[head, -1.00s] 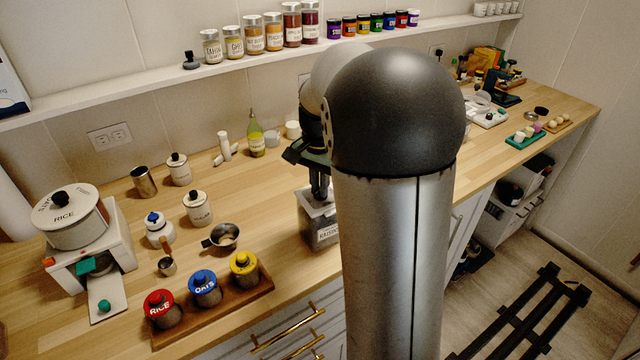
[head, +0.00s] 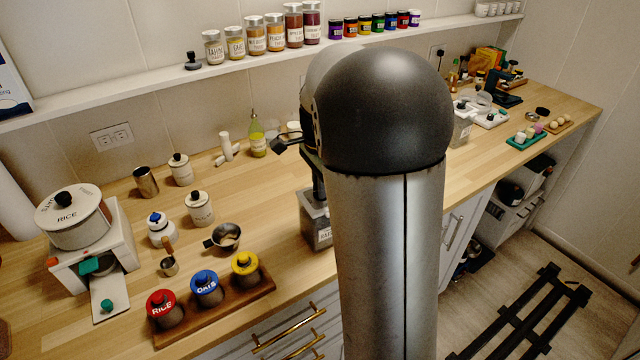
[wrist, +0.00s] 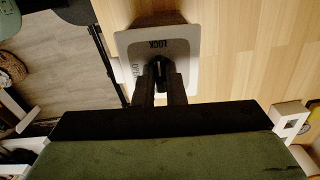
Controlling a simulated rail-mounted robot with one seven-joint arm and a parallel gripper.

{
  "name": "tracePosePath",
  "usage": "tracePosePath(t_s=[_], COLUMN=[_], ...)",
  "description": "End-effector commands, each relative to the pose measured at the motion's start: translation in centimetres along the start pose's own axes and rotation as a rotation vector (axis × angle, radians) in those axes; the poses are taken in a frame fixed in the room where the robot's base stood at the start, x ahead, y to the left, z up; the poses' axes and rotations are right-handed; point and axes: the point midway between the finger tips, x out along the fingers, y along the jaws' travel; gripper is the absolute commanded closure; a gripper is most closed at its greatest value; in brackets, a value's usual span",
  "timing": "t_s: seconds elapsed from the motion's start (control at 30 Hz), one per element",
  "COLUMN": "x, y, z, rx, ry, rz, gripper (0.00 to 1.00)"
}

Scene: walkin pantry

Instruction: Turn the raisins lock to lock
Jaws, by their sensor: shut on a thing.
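The raisins container (head: 318,232) is a clear-sided box with a grey lid and a partly hidden front label. It stands on the wooden counter near the front edge, partly behind my arm in the head view. In the wrist view its pale square lid (wrist: 186,36) shows the word LOCK near the top side and a fainter word at the left. My gripper (wrist: 161,80) is over the middle of the lid, its fingers shut on the dark knob (wrist: 158,66). The gripper (head: 318,190) points down in the head view, and my arm hides its right side.
A wooden tray (head: 262,291) with red, blue and yellow lidded jars stands left of the container. A small pan (head: 225,238) and a green-tinted bottle (head: 257,138) are nearby. Another clear box (head: 461,130) stands farther right. The counter immediately left of the container is clear.

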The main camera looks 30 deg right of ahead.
Motion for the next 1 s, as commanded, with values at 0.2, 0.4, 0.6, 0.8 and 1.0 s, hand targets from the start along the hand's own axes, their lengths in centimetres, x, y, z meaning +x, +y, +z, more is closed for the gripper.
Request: tracePosePath(t_s=[0.2,0.4,0.6,0.8,1.0], x=[0.0,0.0,0.0,-0.4,-3.4], y=[0.0,0.0,0.0,0.0,-0.1], z=[0.0,0.0,0.0,0.0,0.0], rx=[0.003,0.003,0.002,0.002,0.002], ry=[-0.001,-0.001,-0.001,0.0,0.001], rz=[0.0,0.001,0.001,0.0,-0.005], gripper=[1.0,0.79,0.67,0.67,0.67])
